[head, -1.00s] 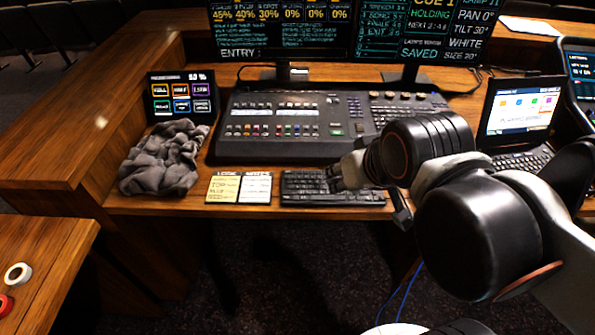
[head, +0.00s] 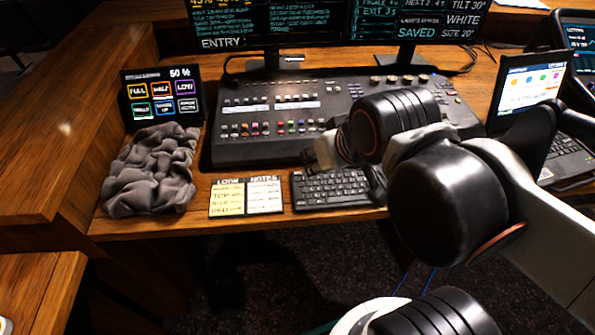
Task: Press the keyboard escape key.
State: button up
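The black keyboard (head: 330,188) lies at the front edge of the wooden desk, in front of the mixing console. Its left part shows clearly; my arm covers part of its right end. The escape key cannot be made out at this size; the keyboard's far left corner is uncovered. My gripper (head: 326,152) is above the far side of the keyboard, between it and the console. It is mostly hidden behind my arm's wrist, so its fingers do not show clearly. I cannot tell whether it touches anything.
Left of the keyboard lie yellow and white note cards (head: 246,197) and a crumpled grey cloth (head: 150,172). A small touch panel (head: 161,97) stands behind the cloth. The console (head: 262,122) spans the desk behind. A laptop (head: 530,95) stands at the right.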

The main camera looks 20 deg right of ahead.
grip_shut()
dwell(1.3)
